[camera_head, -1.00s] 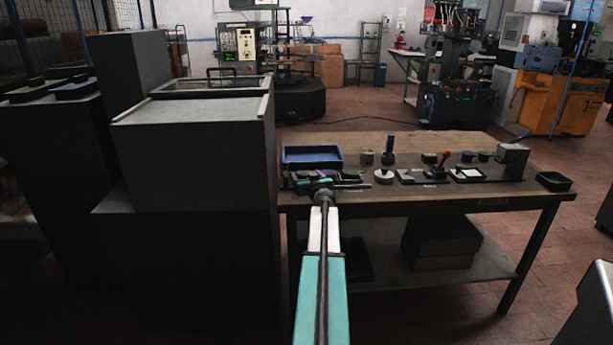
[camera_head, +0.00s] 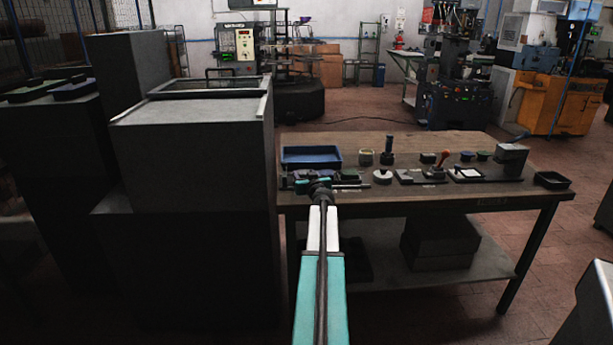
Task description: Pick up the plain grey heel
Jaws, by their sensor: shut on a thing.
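My gripper (camera_head: 320,182) is at the left part of the workbench, over a row of small dark pieces in front of the blue tray. My wrist and arm point away from the camera and hide most of the jaws. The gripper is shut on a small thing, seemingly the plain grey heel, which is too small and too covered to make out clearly. A green piece (camera_head: 350,174) lies just right of the gripper. Dark purplish pieces lie just left of it.
The blue tray (camera_head: 311,149) stands behind the gripper. A large grey cabinet (camera_head: 190,165) rises close on the left.

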